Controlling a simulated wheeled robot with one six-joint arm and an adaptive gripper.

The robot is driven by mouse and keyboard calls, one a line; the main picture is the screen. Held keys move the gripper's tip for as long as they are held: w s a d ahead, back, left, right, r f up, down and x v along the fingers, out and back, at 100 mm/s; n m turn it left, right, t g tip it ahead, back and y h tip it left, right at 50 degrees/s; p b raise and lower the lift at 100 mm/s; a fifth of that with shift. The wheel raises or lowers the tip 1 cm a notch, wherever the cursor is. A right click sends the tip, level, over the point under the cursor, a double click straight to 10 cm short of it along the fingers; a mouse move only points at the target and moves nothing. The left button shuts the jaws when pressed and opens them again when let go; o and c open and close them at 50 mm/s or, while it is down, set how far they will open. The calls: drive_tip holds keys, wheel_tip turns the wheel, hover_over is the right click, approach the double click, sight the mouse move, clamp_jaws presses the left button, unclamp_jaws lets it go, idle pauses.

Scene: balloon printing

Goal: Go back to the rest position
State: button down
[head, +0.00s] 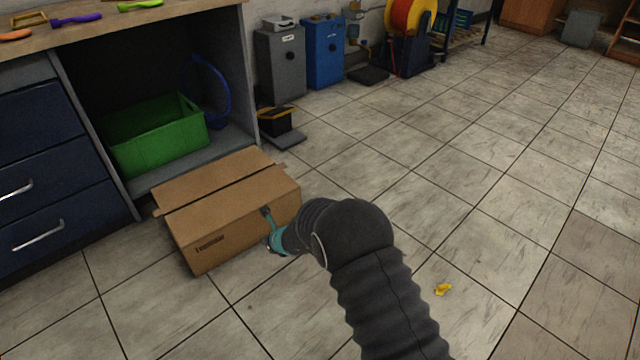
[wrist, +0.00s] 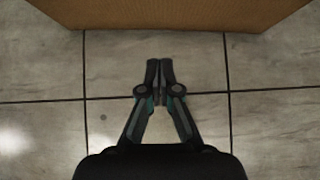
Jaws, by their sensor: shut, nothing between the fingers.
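My gripper (wrist: 159,66) is shut and empty in the wrist view, with its fingertips together above the tiled floor. In the head view my gripper (head: 268,228) shows in front of the right part of a brown cardboard box (head: 215,215). The box stands on the floor with its top flaps closed. Its side also fills the top edge of the wrist view (wrist: 170,12), ahead of the fingertips. I cannot tell whether the gripper touches the box.
A workbench with dark blue drawers (head: 50,187) stands at the left, with a green crate (head: 158,143) on its lower shelf. Grey (head: 281,62) and blue (head: 324,50) cabinets stand by the wall. A small yellow scrap (head: 443,289) lies on the floor. The floor at right is mostly free.

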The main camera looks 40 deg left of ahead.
drive_tip(key=s+d+r+n+g+h, duration=0.2)
drive_tip(key=s+d+n+g, duration=0.2)
drive_tip(key=s+d+n, duration=0.6)
drive_tip(key=w+d+r+n+t+h+p, duration=0.15)
drive_tip(key=w+d+r+n, duration=0.35)
drive_tip(key=d+r, duration=1)
drive_tip(key=w+d+r+n+g+h+p, duration=0.1)
drive_tip(key=w+d+r+n+h+p, duration=0.2)
drive_tip(key=d+r+n, duration=0.85)
drive_tip(key=s+d+r+m+t+p, duration=0.1)
drive_tip(key=d+r+m+t+p, duration=0.1)
drive_tip(key=d+r, duration=0.5)
drive_tip(key=s+d+r+m+t+h+p, duration=0.1)
drive_tip(key=d+r, duration=0.6)
drive_tip(key=d, duration=1)
drive_tip(key=s+d+r+m+t+h+p, duration=0.1)
drive_tip(key=d+r+m+t+p, duration=0.2)
drive_tip(key=d+r, duration=0.5)
drive_tip(key=d+m+t, duration=0.1)
drive_tip(key=d+t, duration=0.1)
drive_tip(key=d, duration=0.2)
drive_tip(key=shift+s, duration=0.3)
